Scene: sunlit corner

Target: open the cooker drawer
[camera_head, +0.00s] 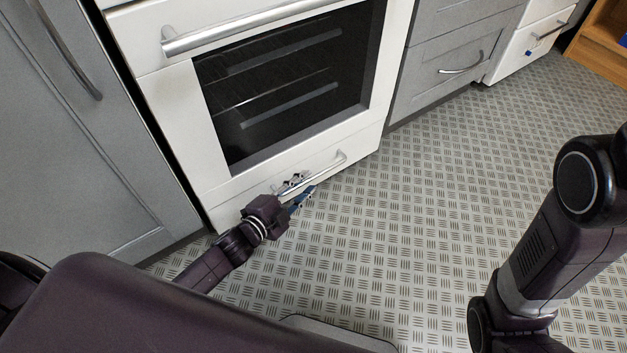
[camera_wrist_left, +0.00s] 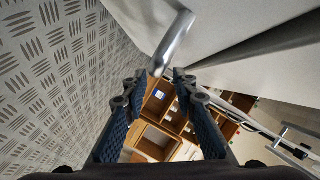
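The white cooker (camera_head: 175,100) stands at the top middle of the head view, with its drawer (camera_head: 362,147) as the low front panel under the dark oven window. The drawer has a silver bar handle (camera_head: 330,165), which also shows in the left wrist view (camera_wrist_left: 174,42). The drawer looks shut. My left gripper (camera_head: 297,190) is at the left part of this handle. In the left wrist view, its two fingers (camera_wrist_left: 160,79) are apart, with the bar between or just beyond their tips; contact is unclear. My right gripper is out of view; only its arm shows.
The oven door has its own long handle (camera_head: 240,30) above. Grey cabinets (camera_head: 80,150) stand left of the cooker, and grey drawers (camera_head: 445,65) stand right. A wooden shelf (camera_head: 603,45) is at the far right. The patterned floor (camera_head: 420,200) before the cooker is clear.

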